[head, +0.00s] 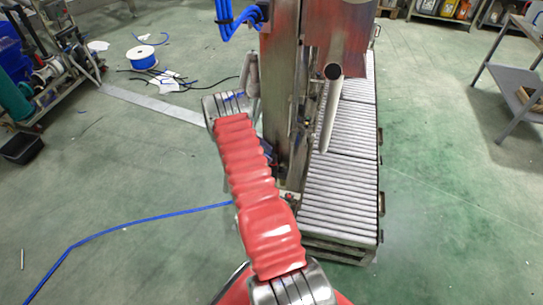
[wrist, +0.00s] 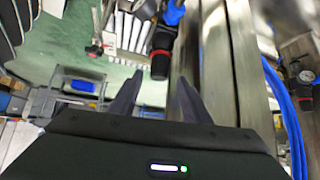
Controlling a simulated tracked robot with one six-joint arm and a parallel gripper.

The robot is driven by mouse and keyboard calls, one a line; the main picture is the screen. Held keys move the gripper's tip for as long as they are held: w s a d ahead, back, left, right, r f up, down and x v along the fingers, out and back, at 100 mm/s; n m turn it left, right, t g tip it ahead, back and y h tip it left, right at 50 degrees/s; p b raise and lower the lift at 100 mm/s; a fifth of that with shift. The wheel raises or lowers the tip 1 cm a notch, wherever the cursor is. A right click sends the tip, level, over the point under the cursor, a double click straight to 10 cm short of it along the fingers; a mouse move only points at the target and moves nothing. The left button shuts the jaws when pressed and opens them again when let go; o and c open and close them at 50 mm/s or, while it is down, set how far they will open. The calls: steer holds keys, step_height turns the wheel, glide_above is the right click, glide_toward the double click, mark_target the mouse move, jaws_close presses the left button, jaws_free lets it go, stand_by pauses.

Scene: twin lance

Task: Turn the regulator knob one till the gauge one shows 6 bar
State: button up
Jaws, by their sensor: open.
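In the wrist view a black regulator knob with a red ring (wrist: 160,66) hangs under its body at upper centre. My gripper (wrist: 158,82) is open, its two dark fingers pointing toward this knob, one on each side of it in the picture. I cannot tell how much depth lies between fingertips and knob. A round gauge (wrist: 146,9) is partly cut off at the top edge; its reading is not legible. A second dark gauge (wrist: 304,76) with fittings shows at the right edge. No label shows which is number one. In the head view my gripper is hidden.
A steel post (wrist: 245,70) runs close on the right of my gripper, with blue hoses (wrist: 285,110) beyond it.

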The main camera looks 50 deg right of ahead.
steer(key=v, duration=0.9)
steer(key=shift+r, duration=0.1)
